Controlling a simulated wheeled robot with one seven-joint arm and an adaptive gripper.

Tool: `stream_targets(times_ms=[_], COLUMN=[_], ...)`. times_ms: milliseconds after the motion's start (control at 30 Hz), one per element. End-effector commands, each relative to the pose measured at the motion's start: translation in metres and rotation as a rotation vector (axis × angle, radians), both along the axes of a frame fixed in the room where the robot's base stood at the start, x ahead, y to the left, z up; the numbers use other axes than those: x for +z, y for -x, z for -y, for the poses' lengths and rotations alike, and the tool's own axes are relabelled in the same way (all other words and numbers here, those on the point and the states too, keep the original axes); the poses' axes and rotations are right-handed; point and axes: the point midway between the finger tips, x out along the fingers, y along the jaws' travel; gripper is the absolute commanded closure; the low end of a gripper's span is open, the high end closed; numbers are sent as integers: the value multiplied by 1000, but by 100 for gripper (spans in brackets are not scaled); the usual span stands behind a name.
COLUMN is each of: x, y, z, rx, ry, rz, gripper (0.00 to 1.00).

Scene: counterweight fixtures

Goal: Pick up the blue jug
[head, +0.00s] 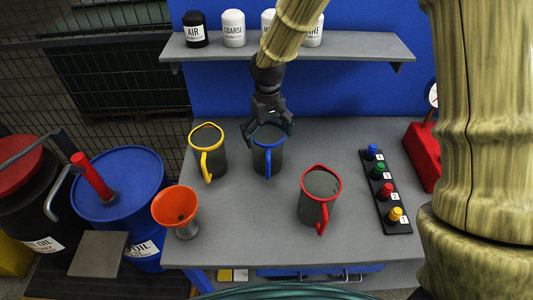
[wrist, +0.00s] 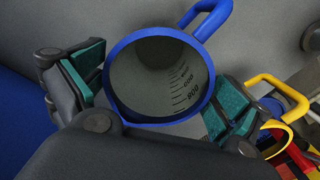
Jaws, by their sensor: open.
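The blue jug (head: 268,157) is a dark grey jug with a blue rim and blue handle. It stands upright on the grey table, between the yellow jug (head: 209,160) and the red jug (head: 318,200). My gripper (head: 267,128) is right over its rim, fingers pointing down. In the wrist view the blue jug (wrist: 160,78) lies between my two open fingers, with its handle at the upper right and measuring marks inside. The teal finger pads sit left and right of the rim. I cannot tell whether they touch it.
An orange funnel (head: 175,208) stands at the table's left edge. A black strip of coloured knobs (head: 384,190) and a red box (head: 423,157) are on the right. A shelf (head: 345,48) with several canisters hangs behind my gripper.

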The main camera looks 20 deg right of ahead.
Motion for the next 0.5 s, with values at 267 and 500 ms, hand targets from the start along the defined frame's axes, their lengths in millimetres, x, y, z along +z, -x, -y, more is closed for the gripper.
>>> stream_targets(times_ms=[267, 500], x=[-24, -41], y=[2, -1], z=[3, 2], rx=[-1, 1], ry=[1, 1], rz=[0, 0], gripper=[0, 0])
